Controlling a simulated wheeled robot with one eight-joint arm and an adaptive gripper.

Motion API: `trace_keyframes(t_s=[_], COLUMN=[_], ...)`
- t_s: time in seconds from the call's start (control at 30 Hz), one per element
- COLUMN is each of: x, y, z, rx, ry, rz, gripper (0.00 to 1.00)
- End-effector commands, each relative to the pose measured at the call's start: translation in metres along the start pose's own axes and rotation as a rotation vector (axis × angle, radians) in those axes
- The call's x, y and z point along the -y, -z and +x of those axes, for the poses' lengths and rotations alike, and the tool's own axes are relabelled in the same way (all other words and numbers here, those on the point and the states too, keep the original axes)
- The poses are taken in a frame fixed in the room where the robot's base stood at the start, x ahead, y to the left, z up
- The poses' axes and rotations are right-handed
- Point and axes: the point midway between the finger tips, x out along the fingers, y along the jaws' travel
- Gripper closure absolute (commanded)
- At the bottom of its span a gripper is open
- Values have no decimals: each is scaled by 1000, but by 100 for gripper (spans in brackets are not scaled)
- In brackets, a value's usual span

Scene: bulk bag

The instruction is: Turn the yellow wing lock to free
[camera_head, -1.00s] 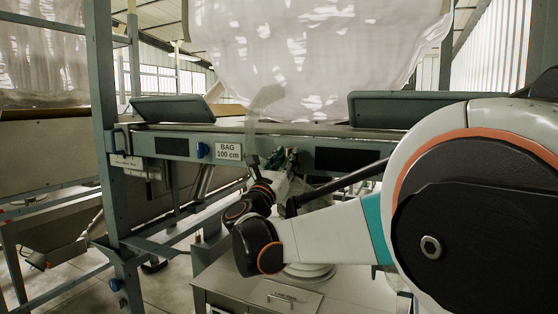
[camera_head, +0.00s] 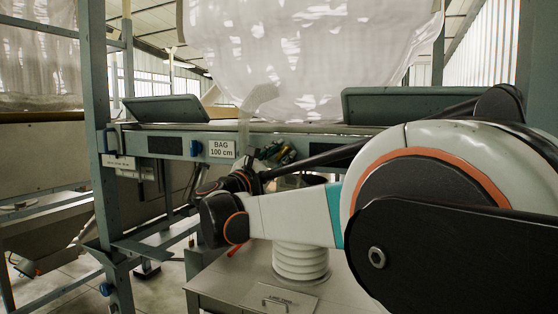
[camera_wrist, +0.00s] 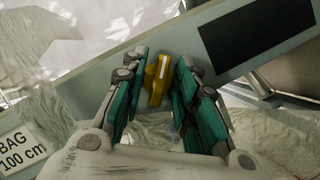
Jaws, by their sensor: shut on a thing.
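The yellow wing lock (camera_wrist: 157,78) sits on the grey-green beam in the wrist view, between the fingers of my gripper (camera_wrist: 160,66). My gripper is shut on it, with one green-padded finger on each side. The lock carries a pale stripe and stands roughly upright in the picture. In the head view my gripper (camera_head: 275,152) is small and dark against the beam, just right of the label, and the lock cannot be made out there.
The beam (camera_head: 172,146) bears a BAG 100 cm label (camera_head: 222,149) and dark panels. A large whitish bulk bag (camera_head: 310,50) hangs above it. A white bellows spout (camera_head: 300,263) stands on a grey cabinet below. A steel post (camera_head: 98,140) rises at left.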

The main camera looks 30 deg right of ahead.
Motion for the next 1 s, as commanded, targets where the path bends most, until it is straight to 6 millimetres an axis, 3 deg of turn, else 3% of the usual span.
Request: trace_keyframes(t_s=[0.6,1.0], x=[-1,0], y=[0,0], z=[0,0], rx=[-1,0], ry=[221,320], rz=[531,769], gripper=[96,96])
